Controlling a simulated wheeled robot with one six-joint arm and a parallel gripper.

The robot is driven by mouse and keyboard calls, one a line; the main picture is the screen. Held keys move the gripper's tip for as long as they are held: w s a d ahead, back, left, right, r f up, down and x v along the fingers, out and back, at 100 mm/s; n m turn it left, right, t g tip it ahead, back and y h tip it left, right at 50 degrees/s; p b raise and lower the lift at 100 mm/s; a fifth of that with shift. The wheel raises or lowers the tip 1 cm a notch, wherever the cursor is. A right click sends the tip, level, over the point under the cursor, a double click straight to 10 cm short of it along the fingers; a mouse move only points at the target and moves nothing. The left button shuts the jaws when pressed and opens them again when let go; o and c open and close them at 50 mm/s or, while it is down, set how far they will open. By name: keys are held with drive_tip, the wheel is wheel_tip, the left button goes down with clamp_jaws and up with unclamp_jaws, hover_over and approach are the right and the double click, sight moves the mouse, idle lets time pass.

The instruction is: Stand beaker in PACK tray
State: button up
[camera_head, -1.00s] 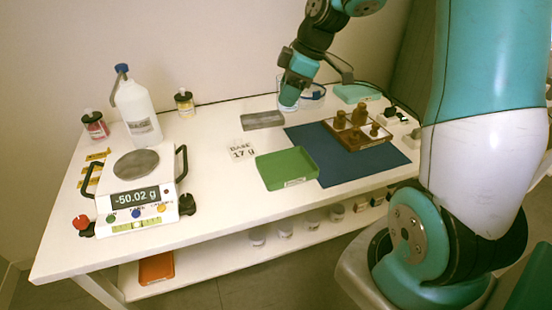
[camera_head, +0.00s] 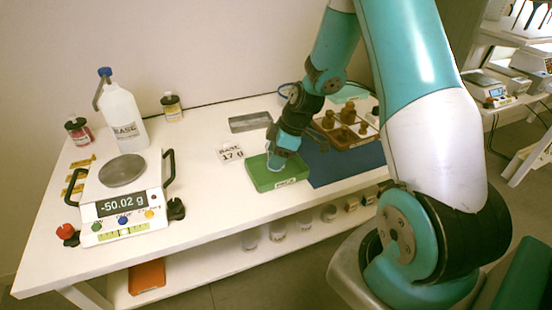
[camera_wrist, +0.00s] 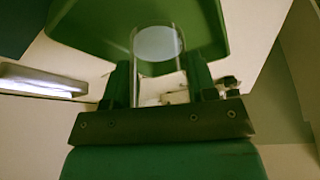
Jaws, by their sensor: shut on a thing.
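The green tray (camera_head: 262,180) lies on the table in front of the BASE 17 g card; it also shows in the wrist view (camera_wrist: 90,25). My gripper (camera_head: 275,158) is low over the tray. It is shut on the clear beaker (camera_head: 274,164), which is upright at the tray's middle. In the wrist view the beaker (camera_wrist: 158,48) is between the two fingers, with the green tray behind it. I cannot tell whether its base touches the tray floor. The tray's label on the front edge is too small to read.
A scale (camera_head: 128,205) reading -50.02 g stands at the left, with a white bottle (camera_head: 124,118) behind it. A wooden weight rack (camera_head: 338,138) sits on the blue mat (camera_head: 335,167) right of the tray. A grey tray (camera_head: 250,122) lies behind.

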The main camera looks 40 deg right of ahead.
drive_tip(key=shift+f, duration=0.6)
drive_tip(key=shift+f, duration=0.2)
drive_tip(key=o, duration=0.9)
drive_tip(key=shift+r, duration=0.1)
drive_tip(key=shift+r, duration=0.1)
